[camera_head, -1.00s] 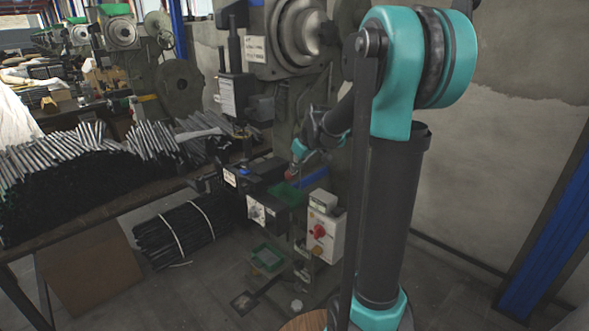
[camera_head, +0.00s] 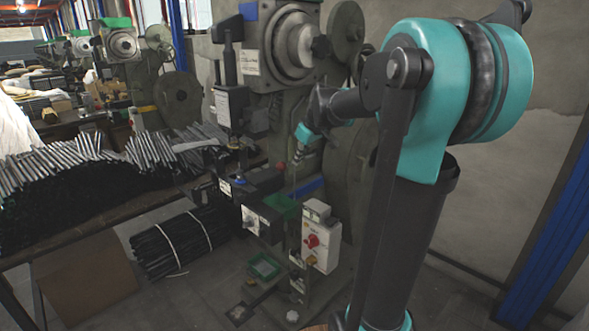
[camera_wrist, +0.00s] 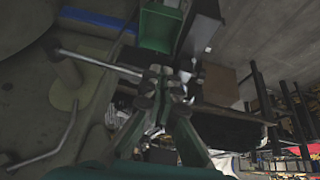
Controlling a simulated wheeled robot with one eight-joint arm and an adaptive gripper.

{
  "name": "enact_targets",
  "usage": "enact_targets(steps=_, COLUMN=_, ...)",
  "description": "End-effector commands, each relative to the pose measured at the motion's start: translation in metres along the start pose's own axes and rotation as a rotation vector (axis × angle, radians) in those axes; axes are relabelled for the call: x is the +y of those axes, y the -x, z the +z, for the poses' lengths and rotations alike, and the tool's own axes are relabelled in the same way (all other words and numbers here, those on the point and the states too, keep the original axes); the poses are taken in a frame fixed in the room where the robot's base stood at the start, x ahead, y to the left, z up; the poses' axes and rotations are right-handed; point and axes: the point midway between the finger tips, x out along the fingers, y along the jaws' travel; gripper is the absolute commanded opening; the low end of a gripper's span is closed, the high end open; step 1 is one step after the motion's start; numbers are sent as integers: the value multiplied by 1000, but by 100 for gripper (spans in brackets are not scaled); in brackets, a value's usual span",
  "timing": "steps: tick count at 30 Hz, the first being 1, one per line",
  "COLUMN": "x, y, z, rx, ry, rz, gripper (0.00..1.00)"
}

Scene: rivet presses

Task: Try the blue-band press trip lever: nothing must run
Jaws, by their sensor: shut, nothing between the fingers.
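The near press (camera_head: 286,72) carries a blue marking (camera_head: 249,11) at its top and a blue strip (camera_head: 308,187) lower down. My gripper (camera_head: 297,158) is at the front of this press, above the green tray (camera_head: 285,207). In the wrist view my gripper (camera_wrist: 167,84) is shut and empty. A pale metal rod (camera_wrist: 98,63) reaches from the press body towards the fingertips; it looks like a lever. Its end lies close by the fingers, and I cannot tell whether they touch. A second bent rod (camera_wrist: 55,150) is at lower left.
A switch box (camera_head: 318,245) with a red knob stands at the press's lower right. A bench with a pile of metal rods (camera_head: 70,160) is on the left. A strapped bundle (camera_head: 180,240) lies below. Other presses (camera_head: 125,45) stand behind.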

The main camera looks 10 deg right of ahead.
Motion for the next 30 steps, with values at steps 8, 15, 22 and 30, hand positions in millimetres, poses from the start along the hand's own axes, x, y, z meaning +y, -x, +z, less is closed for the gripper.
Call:
enact_targets(steps=8, x=1, y=29, z=0, rx=0, ry=-1, rz=0, gripper=0)
enact_targets(steps=15, x=1, y=31, z=0, rx=0, ry=0, rz=0, gripper=0)
enact_targets(steps=22, x=-4, y=26, z=9, rx=-6, ry=-17, rz=3, gripper=0)
enact_targets(steps=30, x=-67, y=-26, z=128, rx=-76, ry=-252, rz=62, gripper=0)
